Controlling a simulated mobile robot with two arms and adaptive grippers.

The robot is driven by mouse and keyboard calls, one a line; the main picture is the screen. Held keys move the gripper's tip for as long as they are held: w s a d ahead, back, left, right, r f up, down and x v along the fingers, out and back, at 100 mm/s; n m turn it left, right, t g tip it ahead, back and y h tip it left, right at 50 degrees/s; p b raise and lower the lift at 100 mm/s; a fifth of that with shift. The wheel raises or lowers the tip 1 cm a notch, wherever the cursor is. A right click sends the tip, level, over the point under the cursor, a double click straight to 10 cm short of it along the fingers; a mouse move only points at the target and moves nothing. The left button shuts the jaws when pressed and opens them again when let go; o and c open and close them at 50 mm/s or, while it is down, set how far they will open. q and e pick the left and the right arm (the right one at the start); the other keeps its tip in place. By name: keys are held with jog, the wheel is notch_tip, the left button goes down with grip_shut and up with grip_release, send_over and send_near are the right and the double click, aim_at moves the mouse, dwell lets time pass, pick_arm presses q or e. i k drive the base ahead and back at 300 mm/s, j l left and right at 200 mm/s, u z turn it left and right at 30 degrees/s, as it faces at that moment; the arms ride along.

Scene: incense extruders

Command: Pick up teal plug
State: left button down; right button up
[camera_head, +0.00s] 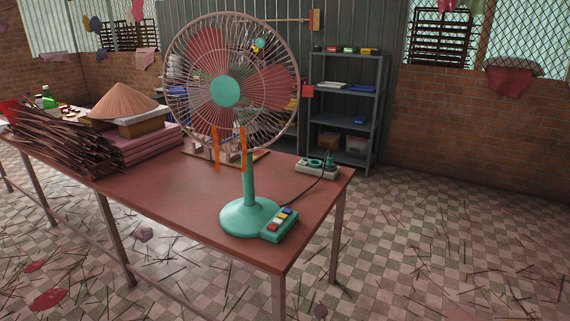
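A small teal plug (330,159) stands upright at the right end of a pale power strip (312,170). The strip lies near the right back edge of the reddish table (180,207). The plug looks seated in the strip, but it is too small to be sure. A dark cord runs from near it down toward the fan base. Neither of my grippers shows in the head view.
A teal-based standing fan (249,216) with coloured buttons occupies the table's front right. Incense bundles (60,146), a conical hat (124,101) and pink stacks (148,146) fill the left. A grey shelf (347,113) stands behind. Sticks litter the tiled floor.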

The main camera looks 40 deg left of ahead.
aim_at(330, 163)
jog(key=u, duration=1.1)
jog(key=i+l+u, duration=0.15)
jog(key=u, duration=0.3)
jog(key=i+l+u, duration=0.25)
jog(key=u, duration=0.2)
jog(key=i+l+u, duration=0.1)
jog(key=l, duration=0.25)
jog(key=i+l+u, duration=0.1)
jog(key=i+l, duration=0.15)
jog(key=l, duration=0.15)
jog(key=i+l+u, duration=0.1)
jog(key=l, duration=0.25)
jog(key=i+l+u, duration=0.1)
jog(key=l, duration=0.3)
jog(key=i+l+u, duration=0.1)
jog(key=l, duration=0.35)
jog(key=i+l+u, duration=0.1)
jog(key=l, duration=0.3)
jog(key=i, duration=0.1)
